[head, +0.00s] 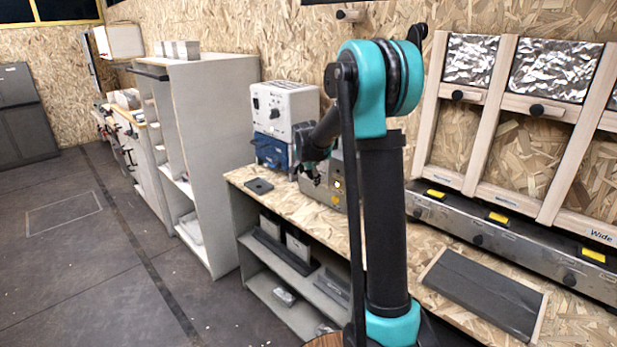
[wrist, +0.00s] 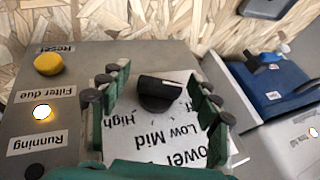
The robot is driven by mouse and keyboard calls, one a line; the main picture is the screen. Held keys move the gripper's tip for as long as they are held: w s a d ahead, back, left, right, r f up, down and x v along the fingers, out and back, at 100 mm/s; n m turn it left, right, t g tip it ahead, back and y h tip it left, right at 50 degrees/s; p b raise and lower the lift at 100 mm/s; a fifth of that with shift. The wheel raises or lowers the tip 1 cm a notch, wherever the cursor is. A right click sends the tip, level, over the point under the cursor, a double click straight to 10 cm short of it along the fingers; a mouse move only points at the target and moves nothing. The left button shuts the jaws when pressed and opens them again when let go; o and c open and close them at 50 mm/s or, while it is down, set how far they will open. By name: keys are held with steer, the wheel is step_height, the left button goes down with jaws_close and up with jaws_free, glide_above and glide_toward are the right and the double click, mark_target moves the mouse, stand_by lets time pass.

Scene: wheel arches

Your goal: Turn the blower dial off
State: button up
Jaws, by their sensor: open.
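The blower dial (wrist: 158,94) is a black knob on a white label plate (wrist: 150,145) in the wrist view. The plate shows upside down, with High, Mid, Low and a partly hidden Off around the knob. The knob's bar lies roughly across the picture with a pale line on it; I cannot tell which label it points to. My gripper (wrist: 158,98) is open, its green fingers with dark pads to either side of the dial, apart from it. In the head view my gripper (head: 312,174) is at the grey control box (head: 338,194), partly hidden by my arm; the dial is hidden there.
Beside the dial are a yellow Reset button (wrist: 48,64) and a lit Filter due lamp (wrist: 42,112). A white and blue machine (head: 284,112) stands left of the box on the chipboard bench (head: 262,204). A dark flat panel (head: 484,292) lies at the right.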

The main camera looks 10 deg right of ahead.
steer(key=shift+r, duration=0.1)
steer(key=v, duration=1.2)
steer(key=shift+s, duration=0.1)
steer(key=s+d+f+n, duration=0.1)
steer(key=s+f+n, duration=0.3)
steer(key=s, duration=0.8)
steer(key=s+d+f+n+g+y, duration=0.1)
steer(key=s+d+f+n, duration=0.1)
steer(key=s+f, duration=0.7)
steer(key=s+d+f+n, duration=0.1)
steer(key=s+f+n, duration=0.4)
steer(key=s, duration=1)
steer(key=shift+d+f+n+g, duration=0.15)
steer(key=shift+f+n+g, duration=0.15)
steer(key=shift+f, duration=0.45)
steer(key=shift+s, duration=0.1)
